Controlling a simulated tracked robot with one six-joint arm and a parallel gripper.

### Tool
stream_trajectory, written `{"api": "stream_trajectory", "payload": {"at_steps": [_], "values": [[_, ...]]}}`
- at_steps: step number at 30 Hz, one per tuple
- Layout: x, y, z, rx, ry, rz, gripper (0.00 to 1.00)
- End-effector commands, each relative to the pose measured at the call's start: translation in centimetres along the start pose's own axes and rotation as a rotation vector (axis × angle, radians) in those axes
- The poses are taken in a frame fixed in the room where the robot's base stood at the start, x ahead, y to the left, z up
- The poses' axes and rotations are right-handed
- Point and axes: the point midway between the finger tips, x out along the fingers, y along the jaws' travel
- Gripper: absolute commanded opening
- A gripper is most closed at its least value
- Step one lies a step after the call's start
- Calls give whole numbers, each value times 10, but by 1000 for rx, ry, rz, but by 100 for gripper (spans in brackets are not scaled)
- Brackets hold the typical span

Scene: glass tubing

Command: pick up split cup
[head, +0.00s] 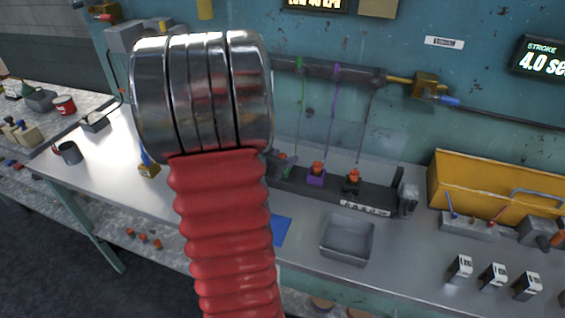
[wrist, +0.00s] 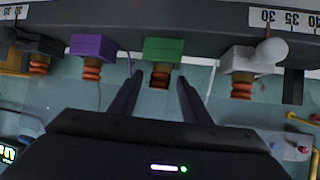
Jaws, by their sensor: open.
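Several orange ribbed cups hang from coloured blocks on a dark rail in the wrist view. I cannot tell from the frames which one is split. One cup (wrist: 160,74) is on the green block (wrist: 163,49). My gripper (wrist: 160,80) is open, its fingertips on either side of this cup, with visible gaps. Other cups are on the purple block (wrist: 93,45), the white block (wrist: 238,57) and a dark block at far left. In the head view, the purple block's cup (head: 317,168) and the black block's cup (head: 353,176) show on the rail; my arm hides my gripper.
A grey tray (head: 347,240) sits on the bench in front of the rail (head: 380,196). A yellow box (head: 470,185) and small labelled blocks (head: 493,276) stand to the right. Thin coloured lines (head: 332,110) run up from the rail to a pipe.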

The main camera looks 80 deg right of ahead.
Motion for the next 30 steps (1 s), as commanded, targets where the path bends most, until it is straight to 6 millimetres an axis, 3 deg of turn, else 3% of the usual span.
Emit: {"api": "stream_trajectory", "payload": {"at_steps": [11, 30], "values": [[0, 0, 0, 0, 0, 0, 43], [-1, 0, 0, 0, 1, -1, 0]]}}
